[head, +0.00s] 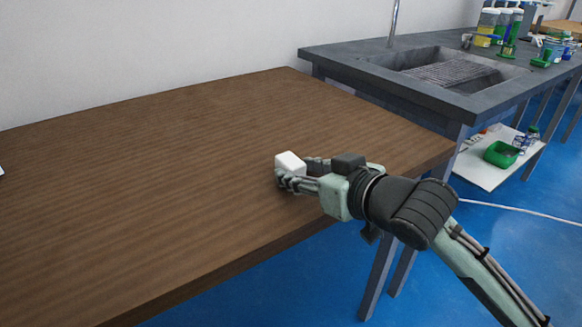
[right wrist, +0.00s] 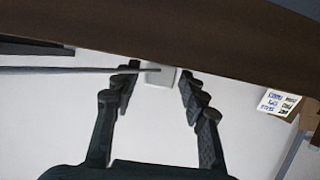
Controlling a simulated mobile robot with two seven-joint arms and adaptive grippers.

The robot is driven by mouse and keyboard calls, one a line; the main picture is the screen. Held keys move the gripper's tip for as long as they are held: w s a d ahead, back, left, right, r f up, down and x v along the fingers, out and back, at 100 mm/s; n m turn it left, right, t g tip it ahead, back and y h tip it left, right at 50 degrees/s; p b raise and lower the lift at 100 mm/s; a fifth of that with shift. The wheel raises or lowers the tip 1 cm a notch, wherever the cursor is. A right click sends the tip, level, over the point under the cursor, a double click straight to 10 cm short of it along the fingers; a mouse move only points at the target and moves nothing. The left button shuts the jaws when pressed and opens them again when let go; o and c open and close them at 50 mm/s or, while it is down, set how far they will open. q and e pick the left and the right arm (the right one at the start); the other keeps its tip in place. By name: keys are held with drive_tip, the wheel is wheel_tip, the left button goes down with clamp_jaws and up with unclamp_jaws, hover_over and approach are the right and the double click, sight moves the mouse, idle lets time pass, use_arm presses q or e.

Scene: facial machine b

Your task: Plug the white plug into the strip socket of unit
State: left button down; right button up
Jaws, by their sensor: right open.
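The white plug (head: 290,162) is a small white block at the fingertips of my right gripper (head: 295,173), over the brown table near its right front part. In the right wrist view the plug (right wrist: 161,76) shows between the two dark fingertips (right wrist: 159,82), with gaps on both sides. The right gripper is open around it. I cannot tell whether the plug rests on the table. My left gripper is not in view. The strip socket of the unit cannot be made out in either view.
The brown table (head: 150,170) is mostly bare; a white object just shows at its left edge (head: 1,171). A dark sink bench (head: 340,57) with bottles stands behind right. Below it a white shelf (head: 478,170) holds a green tray (head: 501,154). A white cable (head: 520,210) crosses the blue floor.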

drive_tip(key=shift+c, duration=0.4)
clamp_jaws()
wheel_tip(320, 180, up, 6)
drive_tip(key=p, duration=0.6)
drive_tip(key=shift+f, duration=0.2)
drive_tip(key=shift+w+a+r, duration=0.1)
drive_tip(key=shift+w+r, duration=0.1)
drive_tip(key=shift+r, duration=0.75)
drive_tip(key=shift+s+r, duration=0.1)
drive_tip(key=shift+r, duration=0.2)
